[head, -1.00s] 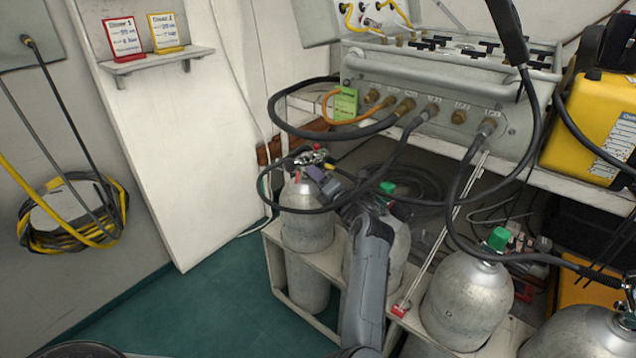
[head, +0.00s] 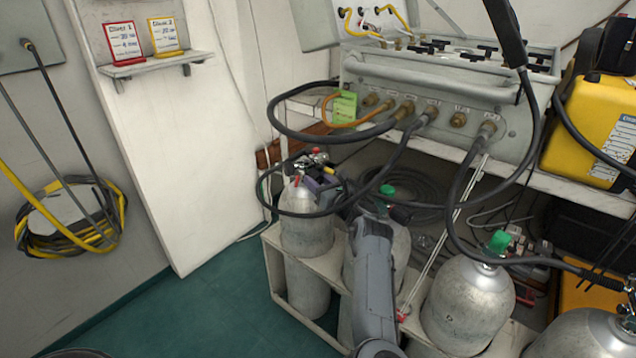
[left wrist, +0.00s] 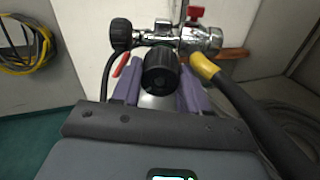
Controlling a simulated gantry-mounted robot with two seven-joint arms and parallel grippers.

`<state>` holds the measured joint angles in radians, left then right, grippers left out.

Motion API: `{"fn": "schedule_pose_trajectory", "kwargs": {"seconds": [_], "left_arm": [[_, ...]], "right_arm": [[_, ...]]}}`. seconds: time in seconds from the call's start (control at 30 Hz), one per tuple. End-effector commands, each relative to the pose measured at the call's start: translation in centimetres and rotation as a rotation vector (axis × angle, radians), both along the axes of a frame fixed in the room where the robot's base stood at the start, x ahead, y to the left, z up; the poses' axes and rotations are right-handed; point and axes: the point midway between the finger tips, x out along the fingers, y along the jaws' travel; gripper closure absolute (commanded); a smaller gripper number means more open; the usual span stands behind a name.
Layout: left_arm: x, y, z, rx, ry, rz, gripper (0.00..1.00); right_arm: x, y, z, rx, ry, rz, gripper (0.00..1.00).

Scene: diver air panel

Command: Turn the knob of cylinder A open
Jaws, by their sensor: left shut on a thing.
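The leftmost silver cylinder (head: 306,237) stands upright in the rack, with a chrome valve on top; I cannot read a letter on it. In the left wrist view a black ribbed knob (left wrist: 160,72) faces me, below the chrome valve body (left wrist: 180,38). My left gripper (head: 310,182) is at this valve, with its arm coming up from below. In the left wrist view its purple fingers (left wrist: 160,88) are on either side of the knob, shut on it. The knob is mostly hidden by the gripper in the head view. My right gripper is not in view.
A black hose with a yellow end (left wrist: 206,66) runs down on the right. Green-capped cylinders (head: 466,295) and the grey air panel (head: 440,105) stand to the right.

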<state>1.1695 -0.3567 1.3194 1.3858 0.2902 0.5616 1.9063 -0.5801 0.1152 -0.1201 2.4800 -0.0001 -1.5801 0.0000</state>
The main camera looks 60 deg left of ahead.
Motion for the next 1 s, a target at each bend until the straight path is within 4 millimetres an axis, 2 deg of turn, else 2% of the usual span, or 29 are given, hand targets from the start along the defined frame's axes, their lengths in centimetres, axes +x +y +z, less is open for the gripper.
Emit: {"fn": "schedule_pose_trajectory", "kwargs": {"seconds": [0.6,1.0], "left_arm": [[0.09,0.0,-0.05,-0.01,-0.579,0.002,0.87],[0.13,-0.01,0.0,-0.011,-0.844,0.002,0.87]], "right_arm": [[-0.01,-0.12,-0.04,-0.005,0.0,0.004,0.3],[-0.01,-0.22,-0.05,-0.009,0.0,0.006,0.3]]}}
